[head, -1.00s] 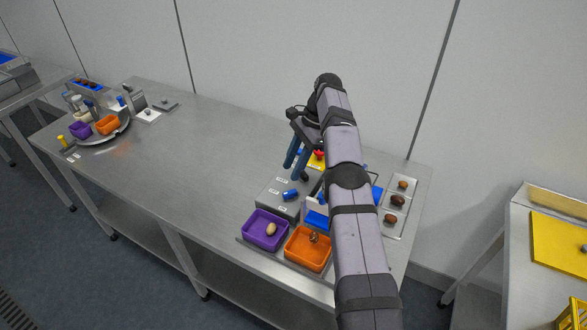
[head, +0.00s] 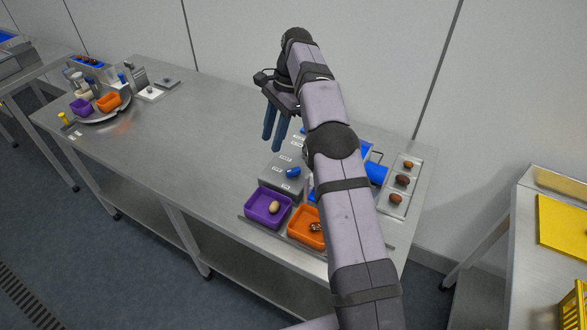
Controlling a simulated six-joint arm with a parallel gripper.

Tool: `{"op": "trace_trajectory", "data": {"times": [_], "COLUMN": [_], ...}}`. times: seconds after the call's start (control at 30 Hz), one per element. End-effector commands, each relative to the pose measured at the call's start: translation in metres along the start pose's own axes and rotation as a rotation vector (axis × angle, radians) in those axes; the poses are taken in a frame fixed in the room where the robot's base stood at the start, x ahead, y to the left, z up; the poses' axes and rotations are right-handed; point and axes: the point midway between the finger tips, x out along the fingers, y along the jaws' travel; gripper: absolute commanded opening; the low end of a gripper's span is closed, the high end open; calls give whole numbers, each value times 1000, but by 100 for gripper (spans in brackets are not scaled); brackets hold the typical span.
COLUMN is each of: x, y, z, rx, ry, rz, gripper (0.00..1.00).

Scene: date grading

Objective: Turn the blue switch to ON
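The blue switch (head: 293,172) is a small blue knob on the front of a grey control box (head: 283,186) with small white labels. The label text is too small to read, so I cannot tell its setting. My gripper (head: 275,144) points down above and to the left of the box, apart from the switch. Its two blue fingers stand apart with nothing seen between them. My arm hides the right part of the box and what lies behind it.
A purple bin (head: 252,215) and an orange bin (head: 293,236), holding dates, stand in front of the box.

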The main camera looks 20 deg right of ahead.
Motion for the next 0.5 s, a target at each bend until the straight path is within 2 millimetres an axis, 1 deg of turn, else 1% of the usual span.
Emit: {"op": "trace_trajectory", "data": {"times": [0.07, 0.13, 0.23, 0.3, 0.4, 0.5], "x": [11, 20, 41, 55, 54, 53], "y": [8, 16, 27, 30, 20, 12], "z": [-5, -17, -42, -59, -73, -77], "rx": [16, 39, 80, 102, 119, 136], "ry": [51, 103, 175, 227, 283, 295], "rz": [30, 50, 78, 81, 32, 0], "gripper": [33, 33, 33, 33, 33, 33]}}
